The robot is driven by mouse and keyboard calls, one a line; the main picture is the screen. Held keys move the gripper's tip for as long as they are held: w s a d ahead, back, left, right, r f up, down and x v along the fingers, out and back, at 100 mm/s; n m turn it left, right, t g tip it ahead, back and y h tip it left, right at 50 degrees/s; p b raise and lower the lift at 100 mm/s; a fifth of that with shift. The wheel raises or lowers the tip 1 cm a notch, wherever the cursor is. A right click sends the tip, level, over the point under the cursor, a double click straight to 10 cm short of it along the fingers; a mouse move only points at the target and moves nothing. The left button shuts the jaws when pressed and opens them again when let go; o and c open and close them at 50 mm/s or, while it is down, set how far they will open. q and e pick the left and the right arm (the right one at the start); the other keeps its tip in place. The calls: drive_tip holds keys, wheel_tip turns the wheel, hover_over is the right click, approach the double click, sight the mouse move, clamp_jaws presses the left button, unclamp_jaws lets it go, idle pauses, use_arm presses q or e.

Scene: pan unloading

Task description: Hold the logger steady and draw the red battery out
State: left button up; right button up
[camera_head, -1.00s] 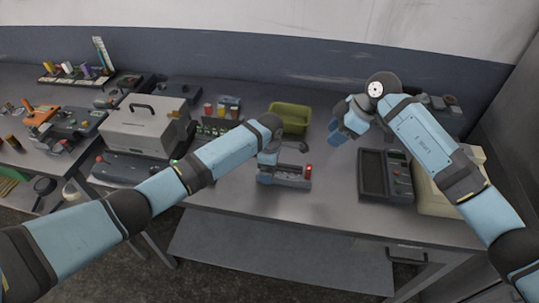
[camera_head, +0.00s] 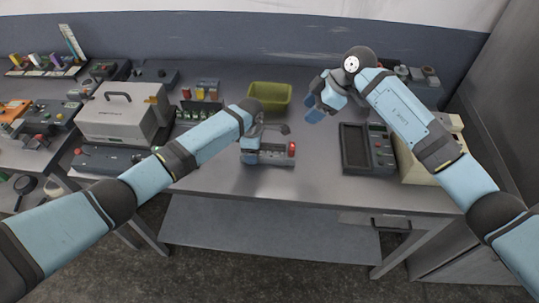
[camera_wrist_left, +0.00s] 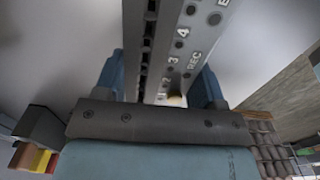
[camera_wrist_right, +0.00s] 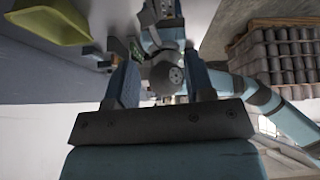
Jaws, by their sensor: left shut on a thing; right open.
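The logger (camera_head: 270,157) is a grey box standing on the table in the head view. The red battery (camera_head: 291,149) sits at its right end, its red top showing. My left gripper (camera_head: 250,145) is shut on the logger's left part. In the left wrist view the logger's labelled face (camera_wrist_left: 185,45), with numbers and "REC", lies between the fingers (camera_wrist_left: 160,85); the battery cannot be made out there. My right gripper (camera_head: 314,110) is open and empty, above the table behind and to the right of the battery. Its fingers (camera_wrist_right: 161,83) stand apart in the right wrist view.
A green bin (camera_head: 269,96) stands behind the logger. A dark meter (camera_head: 367,149) and a beige box (camera_head: 414,170) lie to the right. A grey case (camera_head: 118,122) and small coloured containers (camera_head: 203,92) stand to the left. The table in front of the logger is clear.

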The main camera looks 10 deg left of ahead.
drive_tip(key=s+a+r+n+t+y, duration=0.3)
drive_tip(key=a+n+t+y, duration=0.1)
drive_tip(key=a+n+y, duration=0.7)
drive_tip(key=n+t+h, duration=0.6)
drive_tip(key=t+h, duration=0.3)
drive_tip(key=h, duration=0.8)
approach(292, 147)
drive_tip(key=x, duration=1.1)
clamp_jaws()
